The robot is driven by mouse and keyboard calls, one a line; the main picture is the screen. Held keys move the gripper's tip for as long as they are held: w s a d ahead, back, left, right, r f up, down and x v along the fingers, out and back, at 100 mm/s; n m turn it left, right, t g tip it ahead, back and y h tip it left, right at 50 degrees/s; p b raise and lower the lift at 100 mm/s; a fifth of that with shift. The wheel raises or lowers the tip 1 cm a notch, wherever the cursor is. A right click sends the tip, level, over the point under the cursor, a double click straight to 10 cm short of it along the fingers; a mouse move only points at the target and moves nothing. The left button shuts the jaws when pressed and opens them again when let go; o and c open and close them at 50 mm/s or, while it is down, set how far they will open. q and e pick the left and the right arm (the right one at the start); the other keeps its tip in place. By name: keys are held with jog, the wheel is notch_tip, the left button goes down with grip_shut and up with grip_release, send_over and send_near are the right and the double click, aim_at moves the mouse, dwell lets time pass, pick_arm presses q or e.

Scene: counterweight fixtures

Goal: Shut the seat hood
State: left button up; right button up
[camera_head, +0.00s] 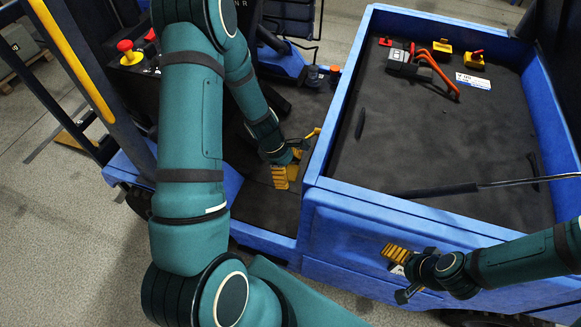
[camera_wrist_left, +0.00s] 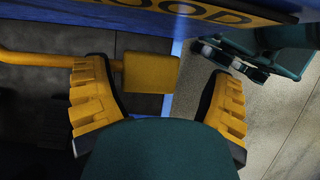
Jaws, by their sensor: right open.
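In the head view my left gripper (camera_head: 291,165) is low over the dark floor, left of the blue box; my arm hides part of this area. My right gripper (camera_head: 392,274) is open and empty before the box's front wall.
The blue-walled box (camera_head: 330,110) has a dark bed with a grey and orange tool (camera_head: 425,68) and small yellow and red pieces at the back. A dark rod (camera_head: 480,187) crosses its front. A yellow post (camera_head: 75,55) stands at left.

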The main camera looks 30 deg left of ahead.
pick_arm(q)
jog(key=shift+w+a, duration=0.15)
jog(key=shift+w, duration=0.1)
jog(key=shift+a+r, duration=0.1)
jog(key=shift+r, duration=0.15)
jog(key=v, duration=0.7)
jog(key=shift+s+f, duration=0.1)
jog(key=shift+s, duration=0.05)
